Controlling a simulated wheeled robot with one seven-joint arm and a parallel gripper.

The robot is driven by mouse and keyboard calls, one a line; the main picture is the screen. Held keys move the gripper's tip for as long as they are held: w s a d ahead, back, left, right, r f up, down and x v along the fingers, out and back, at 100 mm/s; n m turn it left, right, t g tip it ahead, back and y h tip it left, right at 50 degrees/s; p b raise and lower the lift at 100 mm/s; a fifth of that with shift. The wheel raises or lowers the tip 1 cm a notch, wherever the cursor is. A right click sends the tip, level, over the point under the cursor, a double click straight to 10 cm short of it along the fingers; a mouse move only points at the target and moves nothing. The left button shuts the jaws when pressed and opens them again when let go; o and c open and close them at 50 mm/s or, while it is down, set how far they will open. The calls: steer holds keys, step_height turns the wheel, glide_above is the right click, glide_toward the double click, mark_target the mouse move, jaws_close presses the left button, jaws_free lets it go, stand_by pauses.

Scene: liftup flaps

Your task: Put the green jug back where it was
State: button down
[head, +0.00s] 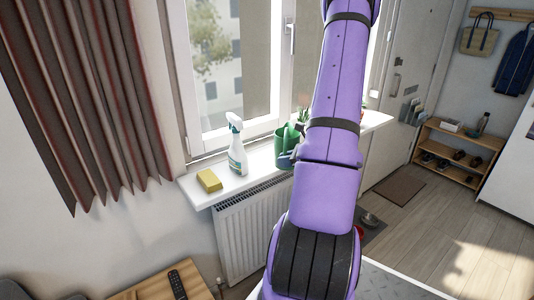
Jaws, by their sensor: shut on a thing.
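The green jug (285,138) is upright at the window sill (262,156), right of a spray bottle. My purple arm comes down from the top of the picture and hides what lies right of the jug. My gripper (287,157) shows only in part, as a dark piece against the jug's lower right side. It is shut on the jug. Whether the jug's base touches the sill is hard to tell.
A white and green spray bottle (237,152) and a yellow sponge (208,180) stand left of the jug on the sill. A potted plant (302,115) is behind it, partly hidden by my arm. The window (235,75) is behind, a radiator (240,237) below.

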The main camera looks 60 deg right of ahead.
steer(key=shift+w+d+f, duration=0.8)
steer(key=shift+w+d, duration=0.45)
steer(key=shift+w, duration=1)
steer(key=shift+w+d+f, duration=0.85)
steer(key=shift+w+d, duration=0.45)
steer(key=shift+w, duration=0.9)
steer(key=shift+w+d+f, duration=0.8)
steer(key=shift+w+d, duration=0.45)
steer(key=shift+w, duration=1)
steer(key=c, duration=1.1)
jaws_free()
steer(key=shift+f, duration=0.15)
